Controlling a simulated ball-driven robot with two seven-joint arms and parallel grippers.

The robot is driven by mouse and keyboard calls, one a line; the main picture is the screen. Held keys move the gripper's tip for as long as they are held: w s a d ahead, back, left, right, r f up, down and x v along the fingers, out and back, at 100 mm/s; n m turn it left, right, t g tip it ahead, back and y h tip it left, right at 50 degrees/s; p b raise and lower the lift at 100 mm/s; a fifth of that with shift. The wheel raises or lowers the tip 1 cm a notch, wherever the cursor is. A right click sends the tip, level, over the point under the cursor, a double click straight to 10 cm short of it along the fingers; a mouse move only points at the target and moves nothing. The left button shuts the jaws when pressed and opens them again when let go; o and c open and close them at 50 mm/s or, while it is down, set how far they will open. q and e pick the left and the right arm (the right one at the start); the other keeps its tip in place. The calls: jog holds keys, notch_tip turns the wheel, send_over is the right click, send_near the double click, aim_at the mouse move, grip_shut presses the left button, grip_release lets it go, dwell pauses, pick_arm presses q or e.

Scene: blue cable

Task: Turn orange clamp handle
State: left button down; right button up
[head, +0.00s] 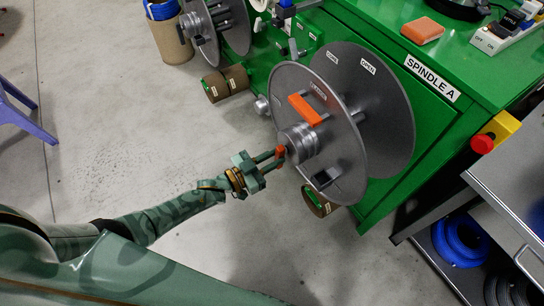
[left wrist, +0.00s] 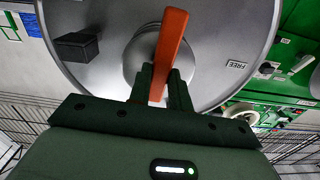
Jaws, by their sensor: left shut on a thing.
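The orange clamp handle (left wrist: 170,45) stands at the hub in the middle of the grey reel disc in the left wrist view. In the head view only a small orange piece of it (head: 280,152) shows at my fingertips, in front of the silver hub (head: 300,142). My left gripper (head: 274,158) is shut on the handle; in the left wrist view its dark fingers (left wrist: 165,92) stand on both sides of the handle's lower part. The handle leans slightly right at its upper end there. My right gripper is in neither view.
The near disc (head: 345,165) carries an orange block (head: 309,109) and a black block (head: 323,180). The green cabinet (head: 385,185) stands behind the reel. A red stop button (head: 481,144) is on its right. Bare floor (head: 110,120) lies left of the reel.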

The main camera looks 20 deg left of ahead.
pick_arm(q)
jog(key=shift+s+f+n, duration=0.1)
jog(key=shift+n, duration=0.4)
jog(key=c, duration=1.3)
grip_release()
jog(key=p+v, duration=0.2)
jog(key=v, duration=1.4)
jog(key=shift+s+a+p, duration=0.15)
jog(key=shift+p, duration=0.2)
